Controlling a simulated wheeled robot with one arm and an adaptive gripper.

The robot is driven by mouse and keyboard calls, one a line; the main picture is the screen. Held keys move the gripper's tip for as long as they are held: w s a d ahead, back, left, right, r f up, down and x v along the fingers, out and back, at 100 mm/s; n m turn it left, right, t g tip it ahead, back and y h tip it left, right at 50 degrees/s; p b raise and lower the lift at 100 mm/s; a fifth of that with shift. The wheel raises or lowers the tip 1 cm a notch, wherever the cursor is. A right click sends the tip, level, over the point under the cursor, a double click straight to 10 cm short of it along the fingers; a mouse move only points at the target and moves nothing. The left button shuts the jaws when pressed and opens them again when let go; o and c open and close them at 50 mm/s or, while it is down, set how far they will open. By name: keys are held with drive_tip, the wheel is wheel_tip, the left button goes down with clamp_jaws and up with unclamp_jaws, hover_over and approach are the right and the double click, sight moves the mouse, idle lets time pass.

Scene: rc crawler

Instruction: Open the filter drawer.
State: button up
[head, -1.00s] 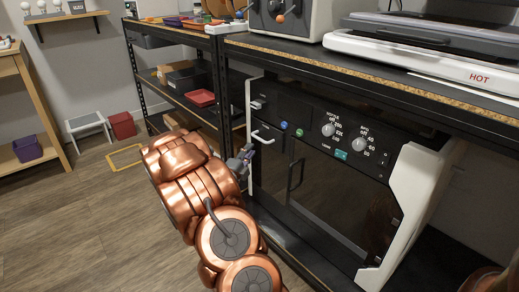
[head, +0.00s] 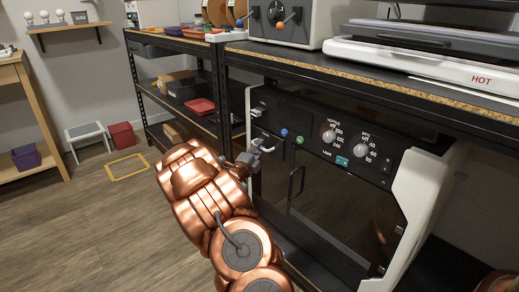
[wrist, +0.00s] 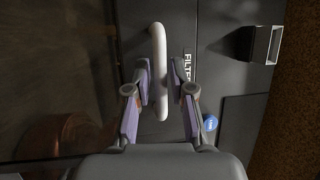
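The filter drawer is a dark front at the upper left of the black machine, with a white bar handle (head: 267,149); it looks closed. In the wrist view the handle (wrist: 160,72) runs up and down beside the printed word FILTER (wrist: 187,68). My gripper (wrist: 160,82) is open, with one finger on each side of the handle. A small gap shows between each finger and the bar. In the head view my gripper (head: 256,153) is at the handle, and my arm hides part of the machine's left side.
A blue button (wrist: 211,123) lies close to the right finger in the wrist view. A second, light-coloured latch or handle (wrist: 262,45) sits at the upper right there. A black vertical handle (head: 296,182) is on the door below. The bench top (head: 330,66) overhangs the machine.

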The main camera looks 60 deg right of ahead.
drive_tip(key=shift+d, duration=0.1)
clamp_jaws()
idle(0.6)
